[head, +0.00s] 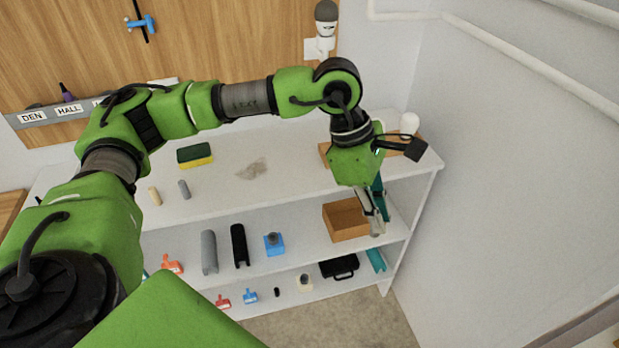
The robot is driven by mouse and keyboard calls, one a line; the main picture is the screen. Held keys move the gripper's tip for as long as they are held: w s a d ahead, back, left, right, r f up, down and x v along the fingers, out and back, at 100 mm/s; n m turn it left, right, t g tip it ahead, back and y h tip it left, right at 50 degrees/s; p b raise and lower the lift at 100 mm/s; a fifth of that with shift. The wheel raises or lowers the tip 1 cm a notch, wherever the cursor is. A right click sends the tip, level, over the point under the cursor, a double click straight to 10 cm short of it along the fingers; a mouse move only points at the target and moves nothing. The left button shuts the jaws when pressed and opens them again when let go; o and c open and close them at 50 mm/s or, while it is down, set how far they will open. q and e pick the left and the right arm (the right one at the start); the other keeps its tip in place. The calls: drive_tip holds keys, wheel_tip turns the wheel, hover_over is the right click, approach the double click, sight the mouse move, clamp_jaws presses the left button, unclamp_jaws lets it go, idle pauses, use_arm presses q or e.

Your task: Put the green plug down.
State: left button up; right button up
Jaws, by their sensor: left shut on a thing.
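My left gripper (374,228) points down at the right end of the white shelf unit, in front of the open wooden box on the middle shelf. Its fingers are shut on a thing. A narrow teal-green piece (380,196) shows beside the fingers, which I take to be the green plug; its shape is mostly hidden by the gripper and wrist. I cannot tell whether it touches the shelf. My right gripper is not in view.
The wooden box (345,219) stands close left of the gripper. A black case (339,267) and a teal object (376,259) lie on the lower shelf. A sponge (195,155) lies on the top shelf, whose middle is mostly clear. A wall bounds the right side.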

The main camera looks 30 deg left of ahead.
use_arm(q)
drive_tip(key=w+a+r+n+t+y+b, duration=0.15)
drive_tip(key=w+a+n+y, duration=0.35)
drive_tip(key=n, duration=0.8)
drive_tip(key=w+a+r+n+t+y+b, duration=0.1)
drive_tip(key=w+a+r+n+y, duration=0.35)
drive_tip(key=n, duration=0.85)
drive_tip(key=shift+h, duration=0.75)
drive_tip(key=w+a+f+p, duration=0.1)
drive_tip(key=a+f, duration=0.2)
drive_tip(key=a, duration=0.1)
drive_tip(key=w+a+f+p, duration=0.1)
drive_tip(key=a+f, duration=0.2)
drive_tip(key=a, duration=0.2)
drive_tip(key=w+a+f+p, duration=0.1)
drive_tip(key=a+f, duration=0.3)
drive_tip(key=a, duration=0.1)
drive_tip(key=shift+w+a+f, duration=0.1)
drive_tip(key=shift+w, duration=0.3)
drive_tip(key=f, duration=0.3)
drive_tip(key=shift+w+a+f+p, duration=0.15)
drive_tip(key=shift+a+f+p, duration=0.05)
drive_tip(key=shift+f+p, duration=0.15)
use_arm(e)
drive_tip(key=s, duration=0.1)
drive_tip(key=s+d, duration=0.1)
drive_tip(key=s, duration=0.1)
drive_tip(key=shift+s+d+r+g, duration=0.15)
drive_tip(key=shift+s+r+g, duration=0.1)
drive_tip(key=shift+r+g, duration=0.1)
